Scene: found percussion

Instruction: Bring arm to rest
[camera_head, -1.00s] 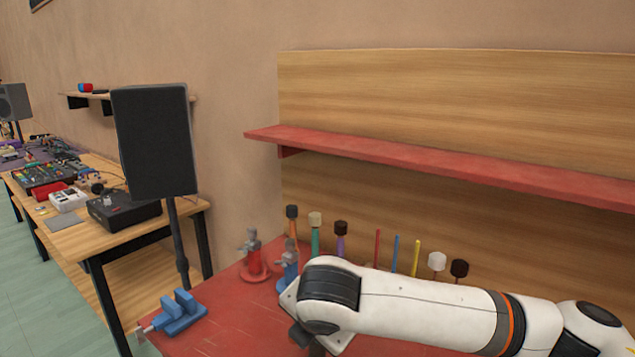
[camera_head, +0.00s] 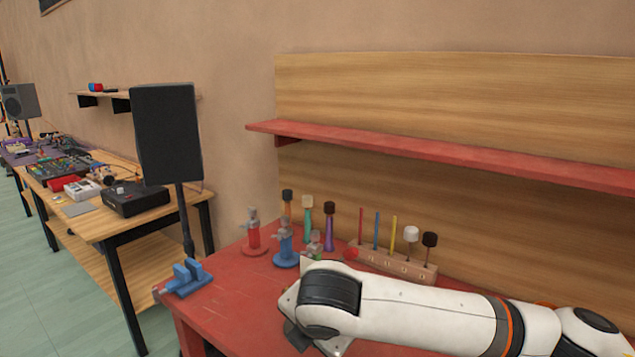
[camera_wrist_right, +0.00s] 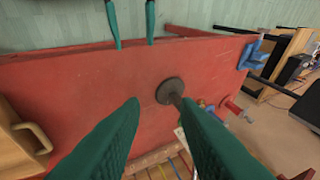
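My right arm (camera_head: 425,310) comes in from the right across the red table in the head view; its gripper is out of sight there. In the right wrist view, the right gripper (camera_wrist_right: 162,104) has two green fingers spread apart, with nothing visibly held. A dark disc on a rod (camera_wrist_right: 169,91) shows between the fingertips, with red tabletop around it; part of the rod is hidden by a finger. Two similar green prongs, which look like my left gripper (camera_wrist_right: 134,44), reach in from the top of the wrist view, apart and empty. The left arm is not in the head view.
The red table (camera_head: 225,305) carries a blue vise (camera_head: 185,278), red and blue clamp stands (camera_head: 285,248), upright mallets (camera_head: 328,225) and a wooden rack (camera_head: 397,262) with sticks. A red shelf (camera_head: 440,157) overhangs the back. A black speaker (camera_head: 166,133) stands left of the table.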

